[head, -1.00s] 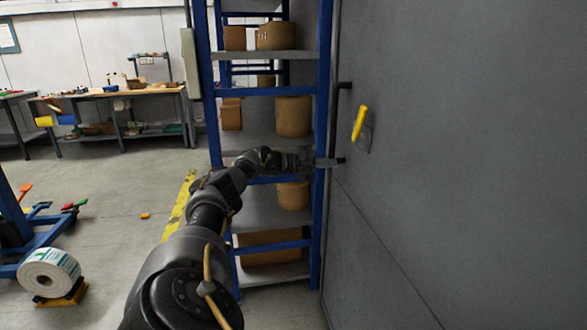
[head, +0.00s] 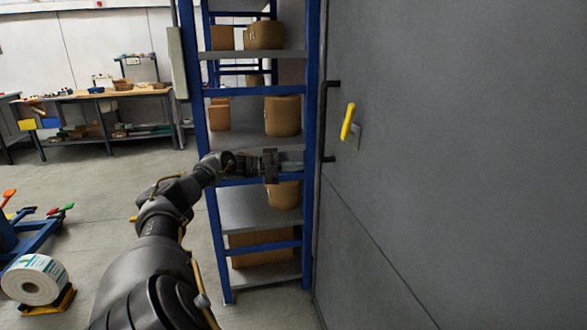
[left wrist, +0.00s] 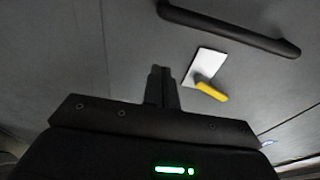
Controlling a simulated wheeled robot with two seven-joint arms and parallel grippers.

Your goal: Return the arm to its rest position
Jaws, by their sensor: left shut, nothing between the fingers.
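My left arm reaches forward from the bottom of the head view. Its gripper (head: 285,163) is in front of the blue shelf rack, to the left of the grey wall panel. In the left wrist view the gripper (left wrist: 161,72) has its fingers together with nothing between them. A yellow lever (head: 347,121) on a small plate is on the wall panel, apart from the gripper. The lever (left wrist: 211,91) also shows to the right of the fingertips in the left wrist view. My right gripper is not in view.
A blue rack (head: 313,70) with cardboard boxes stands beside the panel. A dark handle bar (head: 323,120) is at the panel's left edge. A white label roll (head: 35,279) sits low at left. A workbench (head: 95,96) is at the back. Open floor lies between them.

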